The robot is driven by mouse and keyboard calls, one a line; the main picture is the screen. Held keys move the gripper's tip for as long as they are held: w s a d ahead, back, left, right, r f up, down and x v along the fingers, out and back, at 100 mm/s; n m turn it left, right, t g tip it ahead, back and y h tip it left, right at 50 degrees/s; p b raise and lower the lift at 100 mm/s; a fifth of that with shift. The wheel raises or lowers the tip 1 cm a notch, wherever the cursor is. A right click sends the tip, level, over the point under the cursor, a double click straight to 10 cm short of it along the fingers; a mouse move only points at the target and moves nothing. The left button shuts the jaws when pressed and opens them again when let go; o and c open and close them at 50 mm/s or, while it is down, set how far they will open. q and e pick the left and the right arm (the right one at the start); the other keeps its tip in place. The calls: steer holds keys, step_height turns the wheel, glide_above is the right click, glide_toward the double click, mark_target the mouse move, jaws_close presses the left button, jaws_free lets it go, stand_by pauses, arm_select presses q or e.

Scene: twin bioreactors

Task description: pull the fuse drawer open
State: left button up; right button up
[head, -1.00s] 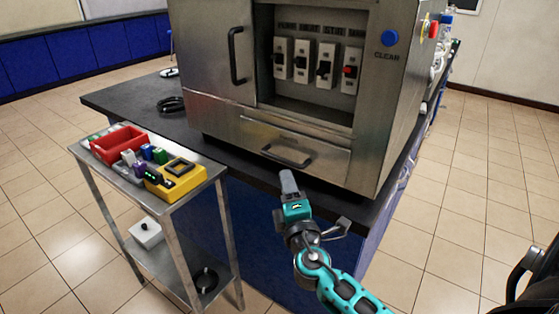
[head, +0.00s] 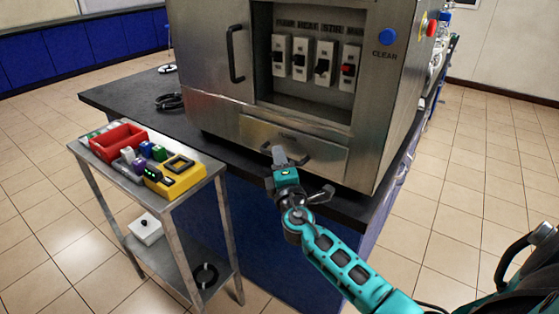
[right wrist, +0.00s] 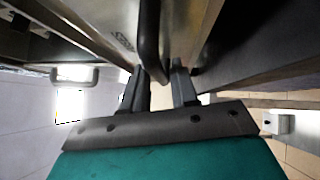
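The fuse drawer (head: 330,160) is the low metal front panel of the steel cabinet, and it looks closed, flush with the cabinet. Its dark bar handle (head: 303,158) is partly hidden by my right gripper (head: 279,152), which is at the handle's left part. In the right wrist view, my right gripper (right wrist: 158,70) has its two fingers apart. The handle (right wrist: 149,45) reaches down between the fingertips, closer to the left finger; I cannot tell whether it touches. My left gripper is not in view.
The cabinet (head: 215,118) stands on a dark bench (head: 120,98), with a row of fuse switches (head: 322,60) above the drawer. A metal cart (head: 205,165) at left carries a red bin (head: 118,140) and a yellow device (head: 175,178). Open floor lies to the right.

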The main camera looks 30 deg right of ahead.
jaws_close()
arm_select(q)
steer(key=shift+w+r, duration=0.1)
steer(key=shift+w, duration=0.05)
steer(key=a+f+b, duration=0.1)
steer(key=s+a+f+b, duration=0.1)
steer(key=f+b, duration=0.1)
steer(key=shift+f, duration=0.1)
arm_select(e)
steer(key=s+a, duration=0.3)
steer(key=a, duration=0.4)
steer(key=s+a, duration=0.3)
steer(key=a, duration=0.5)
steer(key=shift+s+a, duration=0.15)
steer(key=shift+s, duration=0.05)
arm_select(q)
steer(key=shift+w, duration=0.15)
arm_select(e)
steer(key=shift+o, duration=1.4)
jaws_free()
